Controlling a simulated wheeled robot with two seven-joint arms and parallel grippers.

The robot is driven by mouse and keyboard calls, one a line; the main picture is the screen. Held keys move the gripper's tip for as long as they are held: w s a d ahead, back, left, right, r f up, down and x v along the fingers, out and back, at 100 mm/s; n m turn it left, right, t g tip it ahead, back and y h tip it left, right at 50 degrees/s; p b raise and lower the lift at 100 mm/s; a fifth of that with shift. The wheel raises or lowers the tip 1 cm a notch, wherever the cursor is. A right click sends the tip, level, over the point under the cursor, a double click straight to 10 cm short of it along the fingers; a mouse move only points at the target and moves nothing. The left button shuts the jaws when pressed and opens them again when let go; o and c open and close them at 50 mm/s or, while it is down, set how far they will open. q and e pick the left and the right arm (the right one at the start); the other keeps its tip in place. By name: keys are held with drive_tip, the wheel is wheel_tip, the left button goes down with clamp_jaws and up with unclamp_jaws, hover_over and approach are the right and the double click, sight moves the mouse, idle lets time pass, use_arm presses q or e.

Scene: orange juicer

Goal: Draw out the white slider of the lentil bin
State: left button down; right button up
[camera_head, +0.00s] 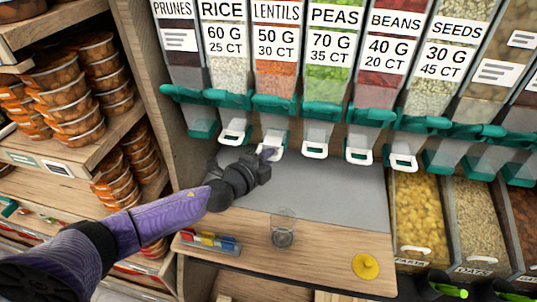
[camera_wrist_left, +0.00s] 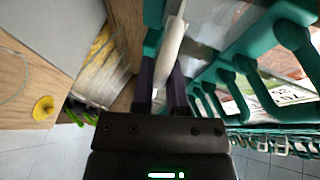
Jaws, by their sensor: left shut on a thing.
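The lentil bin (camera_head: 276,75) hangs in the row of dispensers, labelled LENTILS, with orange lentils behind its clear front. Its white slider (camera_head: 276,150) shows at the bottom, below the teal holder. My left gripper (camera_head: 267,155) reaches up to this slider from the lower left. In the left wrist view, my left gripper (camera_wrist_left: 163,85) has its two dark fingers shut on the white slider (camera_wrist_left: 173,42), one on each side. The fingers hide part of the slider. My right gripper is not in view.
Neighbouring bins have similar white sliders, such as the rice slider (camera_head: 235,137) and peas slider (camera_head: 315,151). Below, a clear cup (camera_head: 284,232), a yellow lid (camera_head: 365,266) and a tray of coloured items (camera_head: 211,242) are on the wooden counter (camera_head: 325,262).

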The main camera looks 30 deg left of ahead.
use_arm(q)
drive_tip(key=shift+s+d+f, duration=0.15)
drive_tip(key=shift+f, duration=0.15)
drive_tip(key=c, duration=1)
unclamp_jaws()
drive_tip(key=o, duration=0.4)
drive_tip(key=shift+s+r, duration=0.15)
drive_tip(key=shift+s, duration=0.05)
drive_tip(key=shift+c, duration=0.2)
drive_tip(key=shift+w, duration=0.1)
drive_tip(key=v, duration=1)
drive_tip(key=shift+p, duration=0.35)
